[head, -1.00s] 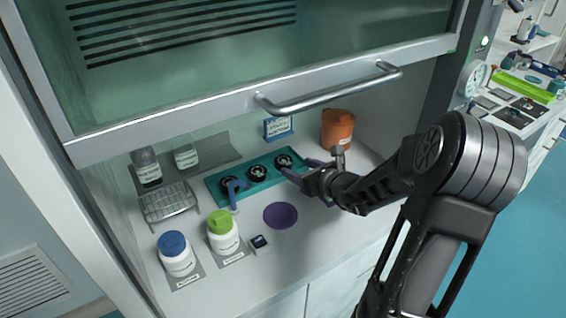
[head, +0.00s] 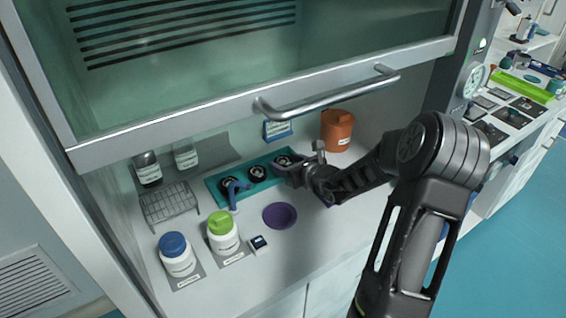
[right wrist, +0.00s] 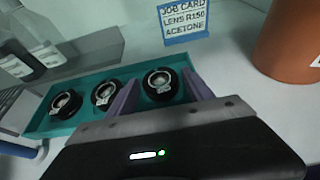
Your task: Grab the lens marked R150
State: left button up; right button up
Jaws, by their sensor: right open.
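Three round black-rimmed lenses stand in a row in a teal tray (head: 217,194): a left one (head: 229,184), a middle one (head: 257,172) and a right one (head: 283,160). Their markings are too small to read, so I cannot tell which is R150. My right gripper (head: 284,168) is open at the right lens. In the right wrist view its two purple fingers (right wrist: 162,96) show on either side of the right lens (right wrist: 160,82), with nothing held. The middle lens (right wrist: 104,95) is just left of the left finger. My left gripper is out of view.
A blue job card (right wrist: 186,20) reading "LENS R150 ACETONE" stands behind the tray. An orange container (head: 337,129) is at right. A blue tool (head: 234,192), purple dish (head: 280,215), wire rack (head: 170,204) and green-capped bottle (head: 222,231) stand nearby. The hood sash (head: 270,85) hangs above.

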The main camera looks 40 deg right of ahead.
dwell(0.5)
jog(key=c, duration=1.2)
